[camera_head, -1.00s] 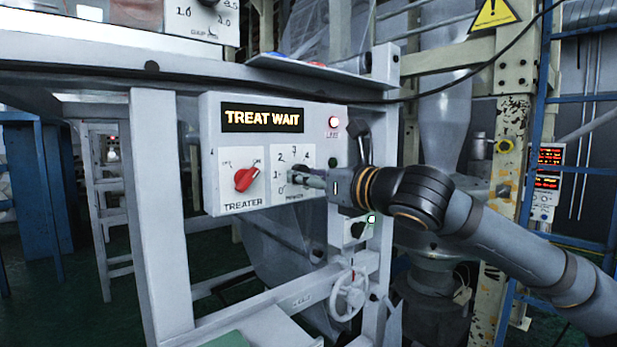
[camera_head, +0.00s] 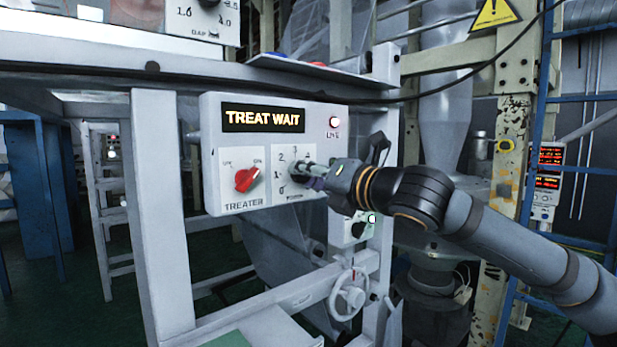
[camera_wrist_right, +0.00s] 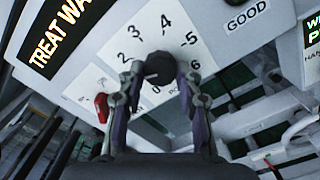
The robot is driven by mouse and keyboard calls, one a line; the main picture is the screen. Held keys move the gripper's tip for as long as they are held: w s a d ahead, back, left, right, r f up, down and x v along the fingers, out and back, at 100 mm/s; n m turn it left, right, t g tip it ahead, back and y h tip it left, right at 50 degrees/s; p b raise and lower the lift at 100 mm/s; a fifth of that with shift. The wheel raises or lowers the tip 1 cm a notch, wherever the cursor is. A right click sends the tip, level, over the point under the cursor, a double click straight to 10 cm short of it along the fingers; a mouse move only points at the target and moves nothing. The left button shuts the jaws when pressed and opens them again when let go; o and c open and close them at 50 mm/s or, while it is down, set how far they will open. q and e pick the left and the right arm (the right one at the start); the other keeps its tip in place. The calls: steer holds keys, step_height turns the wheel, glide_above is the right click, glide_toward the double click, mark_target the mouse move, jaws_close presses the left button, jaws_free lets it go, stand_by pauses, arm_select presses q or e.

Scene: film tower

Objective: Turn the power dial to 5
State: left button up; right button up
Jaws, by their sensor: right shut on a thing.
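In the head view my right gripper (camera_head: 303,170) reaches in from the right and hides most of the dial and the plate's higher numbers. The number 5 (camera_wrist_right: 205,100) shows at the right of the dial in the wrist view. My left gripper is not in view.
A red treater switch (camera_head: 247,179) sits left of the dial on the same box. A lit TREAT WAIT sign (camera_head: 262,118) and a glowing lamp (camera_head: 334,122) are above. A handwheel (camera_head: 348,294) is below. A dark cable (camera_head: 450,78) hangs above my right arm.

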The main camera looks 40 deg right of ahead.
steer(key=shift+d+m+b, duration=0.1)
steer(key=shift+m+b, duration=0.8)
steer(key=shift+m, duration=14.7)
steer(key=o, duration=1.1)
steer(key=shift+r, duration=0.1)
steer(key=shift+o, duration=0.2)
steer(key=shift+r, duration=0.1)
